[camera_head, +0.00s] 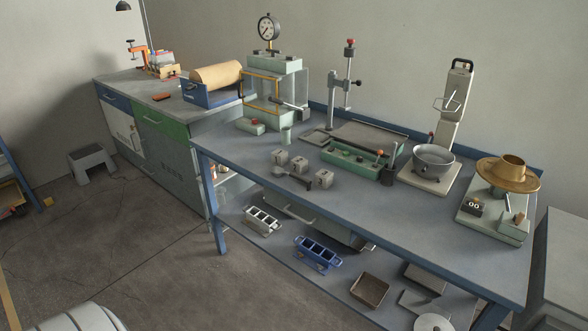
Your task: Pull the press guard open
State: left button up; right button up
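The press (274,66) stands at the back left end of the blue bench. It is pale green with a round gauge (268,27) on top. Its guard (262,92) is a clear panel in a yellow frame on the press's front. A bar-like handle (291,104) sticks out near the frame's lower right. The guard appears to stand across the front; whether it is fully shut is too small to tell. Neither of my grippers is in view, and nothing touches the guard.
A small green box with a red button (252,125) and a green cup (286,136) stand before the press. Metal cubes (299,164), a steel bowl (433,159) and a brown-topped device (508,172) are farther right. The bench's front left top (235,155) is clear.

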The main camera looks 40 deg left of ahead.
aim_at(274, 80)
jog(key=u, duration=1.4)
jog(key=i+j+z, duration=0.25)
jog(key=i+j, duration=0.4)
jog(key=i, duration=0.1)
